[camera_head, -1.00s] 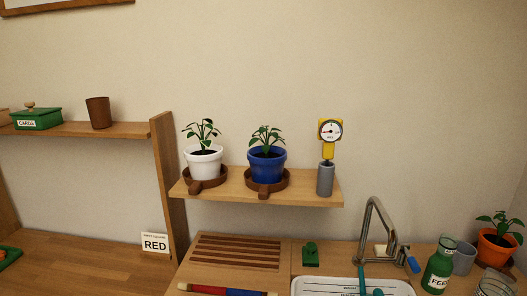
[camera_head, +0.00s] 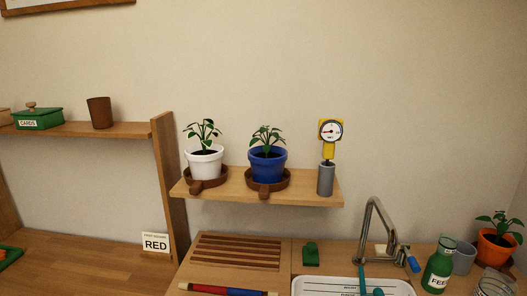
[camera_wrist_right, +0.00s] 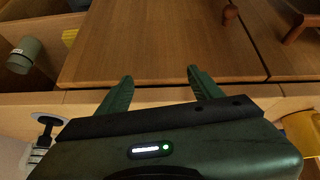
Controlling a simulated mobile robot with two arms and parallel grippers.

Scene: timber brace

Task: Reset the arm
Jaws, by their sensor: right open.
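My right gripper (camera_wrist_right: 158,88) shows in the right wrist view with its two green fingers spread apart and nothing between them. It is over the front edge of a wooden worktop (camera_wrist_right: 160,45). Neither of my arms shows in the head view, so my left gripper is out of sight.
In the head view, a wall shelf (camera_head: 226,190) holds a white pot (camera_head: 205,165), a blue pot (camera_head: 267,164) and a yellow gauge (camera_head: 330,131) in a grey holder. Below are a slatted board (camera_head: 237,252), a faucet (camera_head: 371,220), a green bottle (camera_head: 439,268) and an orange pot (camera_head: 495,247).

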